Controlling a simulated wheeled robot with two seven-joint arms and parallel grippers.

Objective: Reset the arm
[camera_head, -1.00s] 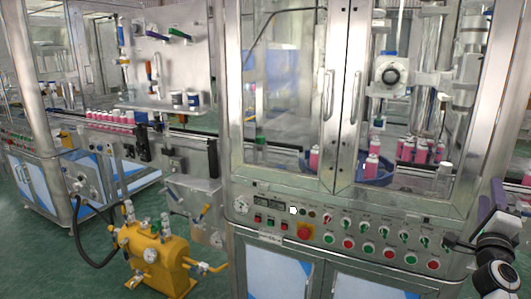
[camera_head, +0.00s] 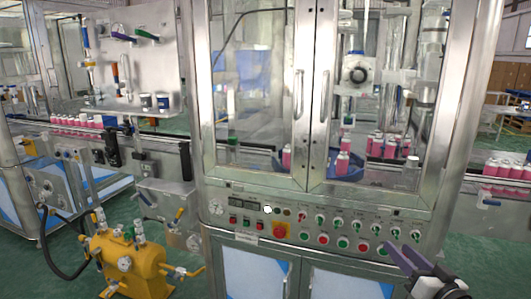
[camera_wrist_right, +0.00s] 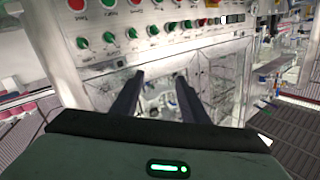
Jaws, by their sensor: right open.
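My right gripper (camera_head: 402,258) shows at the lower right of the head view, in front of the button panel's right end. In the right wrist view its two dark fingers (camera_wrist_right: 158,95) stand apart with nothing between them. The machine's control panel (camera_head: 330,220) with rows of red and green knobs is close ahead of it. In the wrist view the panel (camera_wrist_right: 170,48) crosses the top of the picture, beyond the fingers. I cannot tell the exact gap between gripper and panel. My left gripper is not in view.
The crimping machine's glass doors (camera_head: 255,90) are shut, with pink cans (camera_head: 385,146) inside. A yellow pump (camera_head: 125,262) stands on the green floor at lower left. Pink cans line the conveyors on both sides (camera_head: 78,123). A hose lies at far left.

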